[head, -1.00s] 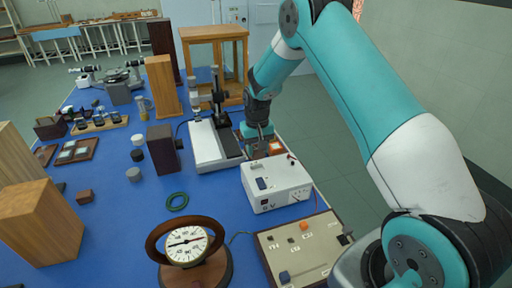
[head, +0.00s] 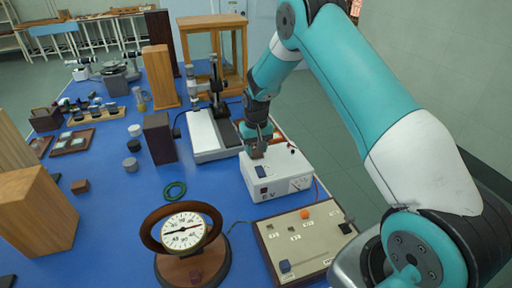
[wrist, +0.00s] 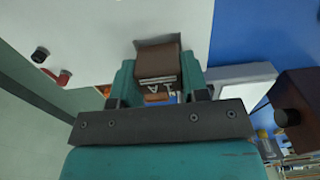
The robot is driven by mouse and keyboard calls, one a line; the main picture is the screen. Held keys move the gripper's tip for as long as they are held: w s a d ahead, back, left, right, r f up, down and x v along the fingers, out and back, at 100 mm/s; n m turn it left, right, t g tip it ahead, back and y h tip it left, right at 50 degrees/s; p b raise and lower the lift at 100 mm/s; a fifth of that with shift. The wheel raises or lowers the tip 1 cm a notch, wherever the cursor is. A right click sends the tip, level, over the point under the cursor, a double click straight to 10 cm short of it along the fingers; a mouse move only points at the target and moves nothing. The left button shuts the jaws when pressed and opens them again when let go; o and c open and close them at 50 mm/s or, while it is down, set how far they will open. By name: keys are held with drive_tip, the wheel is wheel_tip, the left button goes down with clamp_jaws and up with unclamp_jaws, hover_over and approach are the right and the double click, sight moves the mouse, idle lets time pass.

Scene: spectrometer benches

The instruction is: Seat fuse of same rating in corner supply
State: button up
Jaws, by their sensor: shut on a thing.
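My gripper (head: 257,150) is shut on a brown fuse block (wrist: 158,62), over the far left part of the white power supply (head: 283,186). In the wrist view the block sits between the two teal fingers, with a pale label whose rating I cannot fully read and an orange-brown part below it. The white supply top (wrist: 100,25) lies behind the block. Whether the block touches or enters the supply cannot be told, and the socket is hidden.
A beige control panel (head: 318,262) lies in front of the supply. A round dial instrument (head: 186,232) and a green ring (head: 175,190) are to the left. A white-based stand instrument (head: 203,135) is close behind left. Black (wrist: 40,54) and red (wrist: 60,77) terminals rise from the supply top.

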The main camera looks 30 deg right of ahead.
drive_tip(key=o, duration=0.9)
drive_tip(key=shift+s+f, duration=0.3)
drive_tip(key=shift+f, duration=0.15)
drive_tip(key=o, duration=0.4)
drive_tip(key=shift+w, duration=0.15)
drive_tip(key=shift+r, duration=0.1)
drive_tip(key=shift+r, duration=0.1)
drive_tip(key=shift+w+r, duration=0.1)
drive_tip(key=shift+r, duration=0.2)
wheel_tip(320, 180, up, 17)
drive_tip(key=b, duration=0.2)
drive_tip(key=shift+f+b, duration=0.2)
drive_tip(key=shift+b, duration=0.2)
